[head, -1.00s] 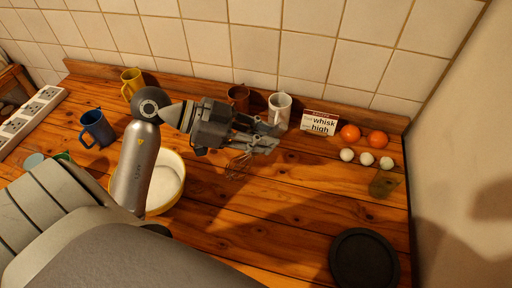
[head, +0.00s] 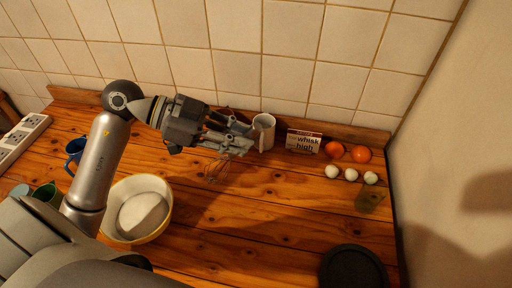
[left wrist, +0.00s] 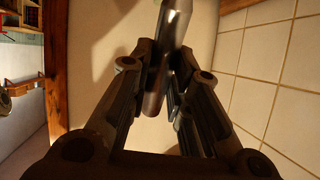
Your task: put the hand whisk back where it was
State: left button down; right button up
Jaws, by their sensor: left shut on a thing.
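My left gripper (head: 238,143) is shut on the hand whisk (head: 216,169) and holds it above the wooden counter. The whisk's wire loops hang below the fingers in the head view. In the left wrist view its smooth metal handle (left wrist: 176,24) runs between the two fingers of the gripper (left wrist: 165,62). A small card (head: 304,141) reading "whisk high" stands at the back of the counter, right of the whisk. A yellow-rimmed bowl (head: 165,222) with white contents stands left of and nearer than the whisk. My right gripper is not in view.
A white mug (head: 264,131) stands just behind the gripper. Oranges (head: 360,154), white eggs (head: 351,174), a greenish glass (head: 370,199) and a dark round thing (head: 352,268) are at right. A blue mug (head: 75,153) and power strip (head: 20,137) are at left. The middle counter is clear.

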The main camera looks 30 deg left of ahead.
pick_arm(q)
jog(key=w+d+f+p, duration=0.1)
jog(key=w+f+p, duration=0.1)
jog(key=w+f, duration=0.4)
notch_tip(320, 180, down, 4)
jog(key=shift+w+r, duration=0.15)
jog(key=shift+r, duration=0.05)
jog(key=shift+f, duration=0.15)
jog(key=c, duration=1.3)
grip_release()
jog(key=shift+c, duration=0.2)
jog(key=b+v, duration=0.2)
jog(key=v, duration=1)
jog(key=shift+b, duration=0.3)
